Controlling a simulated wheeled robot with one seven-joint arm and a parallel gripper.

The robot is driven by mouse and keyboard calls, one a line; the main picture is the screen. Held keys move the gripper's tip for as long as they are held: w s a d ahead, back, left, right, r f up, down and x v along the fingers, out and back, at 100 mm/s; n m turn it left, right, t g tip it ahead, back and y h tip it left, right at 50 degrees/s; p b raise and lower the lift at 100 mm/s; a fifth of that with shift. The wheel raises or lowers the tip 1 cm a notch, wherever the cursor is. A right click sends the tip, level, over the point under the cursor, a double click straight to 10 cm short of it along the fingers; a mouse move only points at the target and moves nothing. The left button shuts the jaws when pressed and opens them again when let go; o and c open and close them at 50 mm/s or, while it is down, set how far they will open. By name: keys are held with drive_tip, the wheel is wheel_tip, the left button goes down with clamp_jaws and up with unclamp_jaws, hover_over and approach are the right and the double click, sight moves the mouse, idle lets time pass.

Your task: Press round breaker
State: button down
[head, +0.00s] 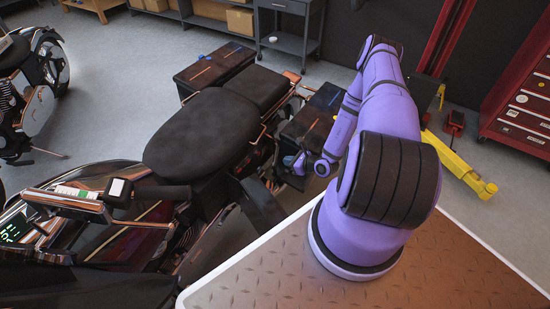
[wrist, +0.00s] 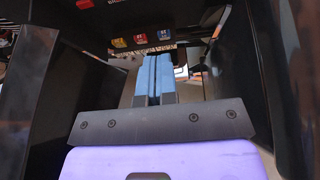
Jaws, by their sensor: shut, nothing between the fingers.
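My gripper (wrist: 153,62) is shut and empty, its blue fingers pressed together and pointing into a dark, narrow space. In the head view my gripper (head: 300,162) is low beside the motorcycle's right-hand case.
Dark walls stand close on the left (wrist: 30,90) and right (wrist: 285,80) of my gripper. The motorcycle's black seat (head: 205,130) is left of my arm. A yellow lift leg (head: 460,168) and a red tool cabinet (head: 525,105) are at right. Grey floor is open behind.

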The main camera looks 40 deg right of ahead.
approach(259, 154)
wheel_tip(259, 154, down, 4)
drive_tip(key=w, duration=0.2)
drive_tip(key=shift+w+a+r, duration=0.1)
drive_tip(key=shift+w+a, duration=0.2)
drive_tip(key=shift+w, duration=0.4)
drive_tip(key=shift+w+a+r, duration=0.1)
drive_tip(key=shift+w+a, duration=0.2)
drive_tip(key=shift+w, duration=0.35)
drive_tip(key=shift+w+a, duration=0.35)
drive_tip(key=shift+w, duration=0.35)
drive_tip(key=shift+w, duration=0.1)
